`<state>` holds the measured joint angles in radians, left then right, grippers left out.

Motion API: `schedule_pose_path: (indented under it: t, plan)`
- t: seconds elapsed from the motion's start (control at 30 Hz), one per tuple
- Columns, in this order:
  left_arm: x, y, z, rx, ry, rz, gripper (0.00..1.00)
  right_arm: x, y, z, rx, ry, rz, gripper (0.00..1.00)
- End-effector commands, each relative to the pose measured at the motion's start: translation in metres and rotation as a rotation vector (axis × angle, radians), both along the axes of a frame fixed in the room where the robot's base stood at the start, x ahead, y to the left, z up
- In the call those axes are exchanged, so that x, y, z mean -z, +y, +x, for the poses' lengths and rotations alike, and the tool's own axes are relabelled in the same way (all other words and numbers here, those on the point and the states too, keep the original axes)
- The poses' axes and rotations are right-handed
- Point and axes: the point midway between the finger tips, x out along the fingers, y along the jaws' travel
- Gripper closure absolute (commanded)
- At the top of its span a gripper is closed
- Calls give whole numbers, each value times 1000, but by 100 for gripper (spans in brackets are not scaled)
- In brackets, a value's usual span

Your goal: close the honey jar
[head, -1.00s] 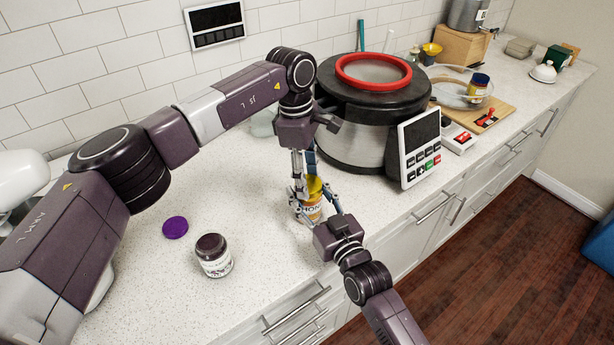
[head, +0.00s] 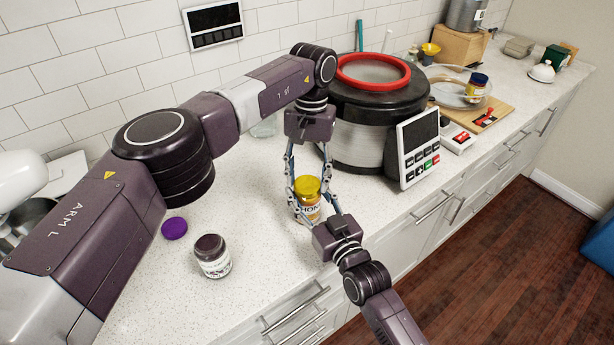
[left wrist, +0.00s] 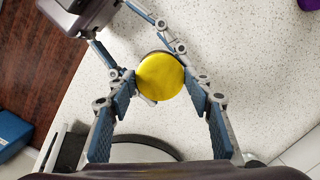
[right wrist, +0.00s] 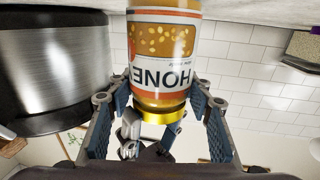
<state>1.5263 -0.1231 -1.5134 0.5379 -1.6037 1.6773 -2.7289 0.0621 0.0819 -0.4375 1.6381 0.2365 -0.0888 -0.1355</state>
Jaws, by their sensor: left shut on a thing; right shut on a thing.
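The honey jar (head: 310,212) stands upright on the counter with a yellow lid (head: 307,186) on top. The lid shows as a round disc in the left wrist view (left wrist: 160,76). My left gripper (head: 306,187) points down from above, its fingers shut on the lid from two sides. My right gripper (head: 317,210) reaches in from the front, its fingers shut on the jar body. In the right wrist view the jar's honey label (right wrist: 162,60) appears upside down, with the lid's yellow edge (right wrist: 162,117) below it.
A dark-lidded jar (head: 212,257) and a purple lid (head: 174,228) lie to the left on the counter. A large cooker (head: 360,140) with a control panel (head: 419,148) stands close behind right. The counter's front edge is near my right gripper.

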Motion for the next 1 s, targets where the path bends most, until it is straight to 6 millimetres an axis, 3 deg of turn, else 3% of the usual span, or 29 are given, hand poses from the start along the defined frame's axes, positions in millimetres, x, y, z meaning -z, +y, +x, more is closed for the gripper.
schedule_pose_path:
  t: [0.13,0.43,0.47,0.6,1.0]
  plan:
    - [-1,1,0,84,0,2,62,1,-1,0,1,3,-1,100]
    - [-1,1,1,92,0,2,62,1,-1,0,2,3,-1,100]
    - [-1,1,1,91,0,2,50,1,-1,0,2,3,-1,100]
    - [-1,1,0,91,0,1,36,1,-1,0,1,3,-1,100]
    - [-10,0,1,91,-3,0,36,1,-1,0,1,3,-1,100]
